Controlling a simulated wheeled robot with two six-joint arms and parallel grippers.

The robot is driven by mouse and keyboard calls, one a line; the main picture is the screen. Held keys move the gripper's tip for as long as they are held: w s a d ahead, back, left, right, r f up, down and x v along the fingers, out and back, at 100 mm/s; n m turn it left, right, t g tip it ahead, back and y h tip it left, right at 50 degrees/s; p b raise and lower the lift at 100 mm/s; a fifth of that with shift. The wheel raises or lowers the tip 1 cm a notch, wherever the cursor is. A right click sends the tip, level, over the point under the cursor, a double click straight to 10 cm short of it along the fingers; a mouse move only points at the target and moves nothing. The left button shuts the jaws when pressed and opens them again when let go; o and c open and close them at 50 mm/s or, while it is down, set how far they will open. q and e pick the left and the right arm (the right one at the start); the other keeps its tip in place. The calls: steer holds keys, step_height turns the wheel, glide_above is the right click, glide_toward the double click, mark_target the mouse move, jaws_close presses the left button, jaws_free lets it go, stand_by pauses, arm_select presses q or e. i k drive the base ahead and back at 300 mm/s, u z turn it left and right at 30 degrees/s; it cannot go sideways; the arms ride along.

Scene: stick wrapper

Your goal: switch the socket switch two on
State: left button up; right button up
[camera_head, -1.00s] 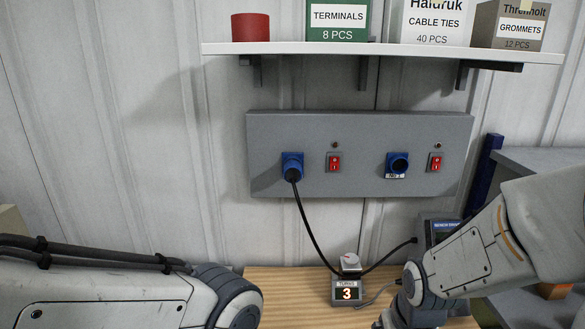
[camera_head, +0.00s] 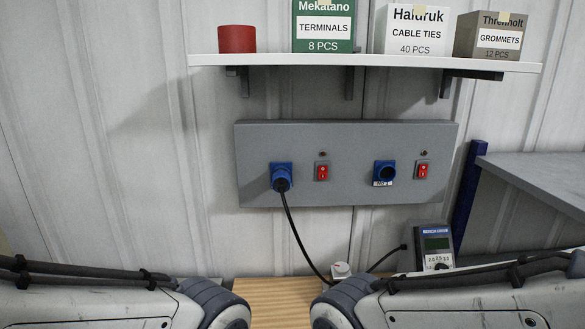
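A grey socket panel (camera_head: 346,139) is fixed to the wall. It holds two blue sockets, each with a red rocker switch to its right. The left socket (camera_head: 281,174) has a black-cabled plug in it. The left red switch (camera_head: 321,172) is beside it. The right socket (camera_head: 384,172) is empty and has a label reading like "NO 2" below it. The right red switch (camera_head: 423,170) is beside that socket. A small dark lamp sits above each switch. My two arms cross the bottom of the view, below the panel. Both grippers are out of view.
A white shelf (camera_head: 370,61) with a red cylinder (camera_head: 237,39) and several boxes hangs above the panel. A meter (camera_head: 437,246) stands at the right below the panel. A wooden bench (camera_head: 270,299) is below, and a grey table (camera_head: 540,178) is at right.

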mark_target(323, 173)
steer(key=u, duration=0.2)
steer(key=k, duration=0.4)
steer(key=u, duration=0.55)
steer(key=k, duration=0.95)
steer(key=i, duration=0.4)
steer(key=z, duration=0.95)
steer(key=i, duration=1.1)
steer(key=u, duration=0.2)
